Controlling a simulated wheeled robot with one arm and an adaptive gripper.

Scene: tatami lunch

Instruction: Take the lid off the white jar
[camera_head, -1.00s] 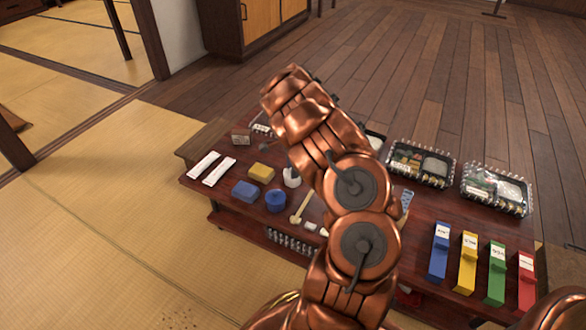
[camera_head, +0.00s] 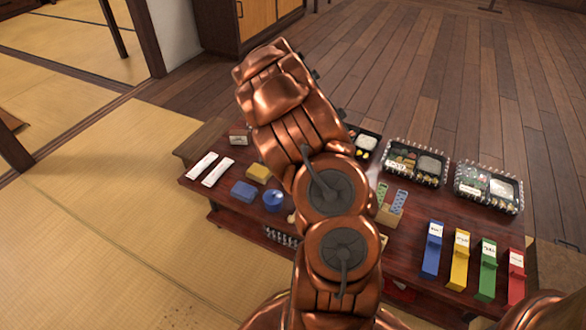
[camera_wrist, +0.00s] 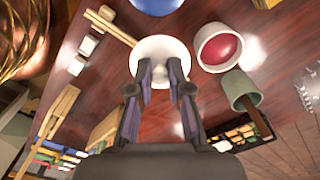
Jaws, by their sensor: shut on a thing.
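The white jar (camera_wrist: 219,48) stands open in the wrist view, with red contents showing inside its rim. A round white lid (camera_wrist: 162,50) is just left of it, between the fingertips of my gripper (camera_wrist: 162,76). My gripper is shut on the lid, apart from the jar's mouth. How high the lid is above the table is hard to tell. In the head view my arm hides the gripper, the lid and the jar.
A blue round container (camera_head: 274,200) is close by. Lunch boxes (camera_head: 415,162) and coloured holders (camera_head: 461,261) fill the table's right side.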

